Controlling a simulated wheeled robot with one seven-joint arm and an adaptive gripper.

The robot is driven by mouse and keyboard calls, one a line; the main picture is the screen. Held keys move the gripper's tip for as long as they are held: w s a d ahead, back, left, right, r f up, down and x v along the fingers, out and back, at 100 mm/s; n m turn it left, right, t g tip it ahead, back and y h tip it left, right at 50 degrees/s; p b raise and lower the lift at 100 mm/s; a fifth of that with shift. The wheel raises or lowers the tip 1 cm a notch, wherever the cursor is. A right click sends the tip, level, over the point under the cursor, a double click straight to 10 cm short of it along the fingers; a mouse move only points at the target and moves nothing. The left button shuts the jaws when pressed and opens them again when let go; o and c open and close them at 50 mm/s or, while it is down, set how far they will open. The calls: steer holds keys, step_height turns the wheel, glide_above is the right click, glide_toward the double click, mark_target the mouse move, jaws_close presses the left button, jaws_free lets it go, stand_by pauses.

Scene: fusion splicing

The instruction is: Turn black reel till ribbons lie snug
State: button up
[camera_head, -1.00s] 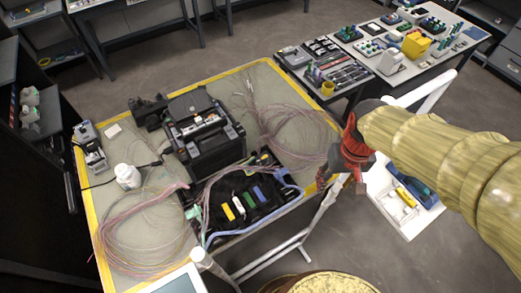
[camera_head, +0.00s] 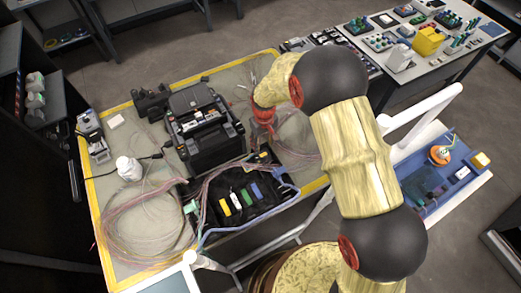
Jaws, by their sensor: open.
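A black tray-like holder (camera_head: 226,220) with yellow, green, blue and white pieces sits at the front of the table; I take it for the black reel but cannot tell for sure. Thin pinkish ribbons lie in a loose coil (camera_head: 122,222) at the left, and strands cross onto the black holder. Another loose coil (camera_head: 300,150) lies at the right, partly hidden by my arm. My red gripper (camera_head: 268,130) is above this right coil, behind and right of the black holder. It is open with nothing seen in it; its fingertips are small and hard to make out.
A black splicing machine (camera_head: 205,130) stands left of my gripper. A white bottle (camera_head: 130,168) and a small grey device (camera_head: 93,140) are at the left. The table has a yellow edge (camera_head: 106,240). A blue-and-white tray (camera_head: 440,185) is off to the right, behind my arm.

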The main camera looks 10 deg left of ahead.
mark_target(263, 155)
steer(key=shift+f, duration=3.95)
steer(key=c, duration=0.3)
steer(key=c, duration=0.9)
steer(key=shift+b, duration=0.3)
